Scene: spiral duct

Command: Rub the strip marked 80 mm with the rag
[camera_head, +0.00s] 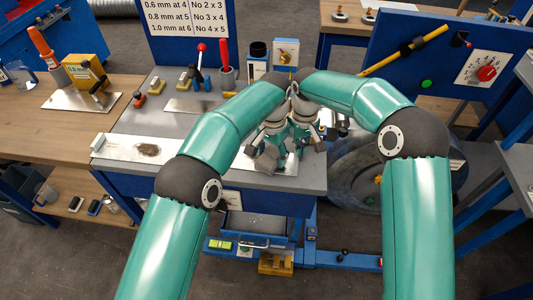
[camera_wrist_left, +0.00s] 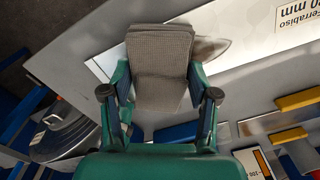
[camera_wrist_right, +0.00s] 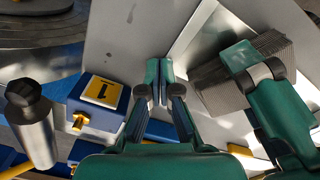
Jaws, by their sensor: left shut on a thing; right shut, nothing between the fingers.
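A grey woven rag (camera_wrist_left: 160,65) is pinched between the fingers of my left gripper (camera_wrist_left: 160,95). The rag also shows in the head view (camera_head: 265,160). It covers part of a pale metal strip (camera_wrist_left: 268,28) and looks to be on or just above it. A dark smudge (camera_wrist_left: 208,47) shows beside the rag. The strip's label (camera_wrist_left: 298,65) is cut off by the frame; "0 mm" reads, the first digit is unclear. My right gripper (camera_wrist_right: 160,88) is shut and empty over the bench, to the right of my left gripper (camera_head: 270,145) in the head view.
Another strip with a brown smudge (camera_head: 148,150) lies on the left of the grey bench. A smaller plate (camera_head: 195,107) lies behind. A blue block marked 1 (camera_wrist_right: 100,100) stands near my right gripper. A blue panel with a red knob (camera_head: 487,73) stands at the right.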

